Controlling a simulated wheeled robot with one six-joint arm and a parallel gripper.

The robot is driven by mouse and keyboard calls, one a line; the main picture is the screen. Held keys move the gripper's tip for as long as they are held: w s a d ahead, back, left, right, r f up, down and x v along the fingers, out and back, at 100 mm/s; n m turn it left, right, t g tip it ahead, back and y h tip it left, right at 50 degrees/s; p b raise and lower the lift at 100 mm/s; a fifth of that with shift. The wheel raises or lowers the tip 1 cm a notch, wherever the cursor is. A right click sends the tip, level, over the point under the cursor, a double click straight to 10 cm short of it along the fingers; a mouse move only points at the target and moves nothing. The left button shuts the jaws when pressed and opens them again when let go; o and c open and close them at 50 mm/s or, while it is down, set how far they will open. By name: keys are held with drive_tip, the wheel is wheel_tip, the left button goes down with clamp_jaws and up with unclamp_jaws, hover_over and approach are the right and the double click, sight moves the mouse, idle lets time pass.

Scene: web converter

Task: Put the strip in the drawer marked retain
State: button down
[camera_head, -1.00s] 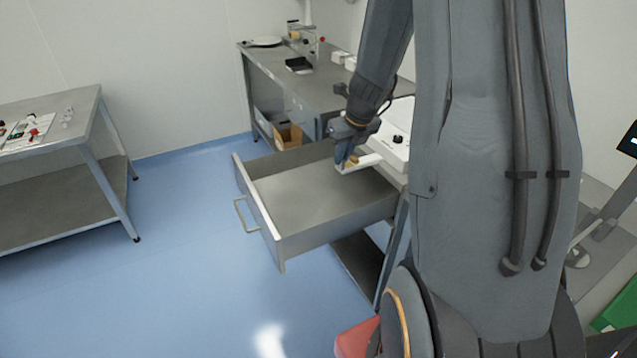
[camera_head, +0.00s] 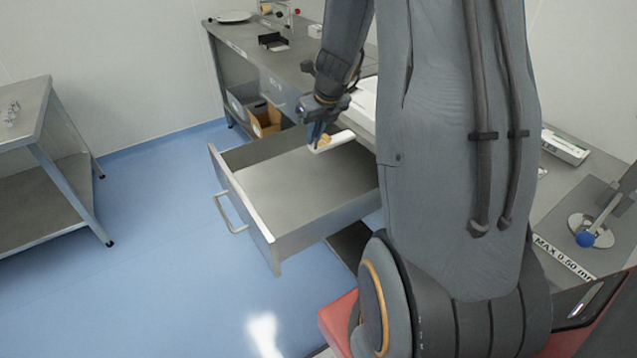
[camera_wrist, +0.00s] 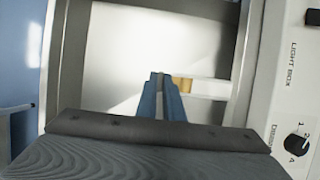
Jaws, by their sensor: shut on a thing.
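A pale strip (camera_head: 340,139) with a tan patch at one end is held in my gripper (camera_head: 317,138). The blue fingers are shut on the tan end, and the white part sticks out to the right. The drawer (camera_head: 290,195) stands open, and its inside looks empty. My gripper and the strip are over the rear part of the drawer. In the wrist view, my gripper (camera_wrist: 161,95) and the strip (camera_wrist: 208,88) show against the drawer floor (camera_wrist: 130,50). The height above the floor is hard to tell. No drawer marking is readable.
A white light box (camera_wrist: 285,70) with a knob stands right of the drawer. The workbench (camera_head: 225,45) behind carries a plate and a black tray. A box (camera_head: 265,120) is below it. A steel side table (camera_head: 40,120) is at left, with free blue floor between.

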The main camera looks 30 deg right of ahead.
drive_tip(key=b, duration=0.4)
hover_over(313, 186)
wheel_tip(313, 186, down, 5)
drive_tip(key=shift+r, duration=0.1)
drive_tip(key=shift+f+b, duration=3.1)
drive_tip(key=shift+f, duration=1.95)
drive_tip(key=shift+f, duration=0.1)
drive_tip(key=shift+f, duration=0.1)
drive_tip(key=c, duration=1.9)
unclamp_jaws()
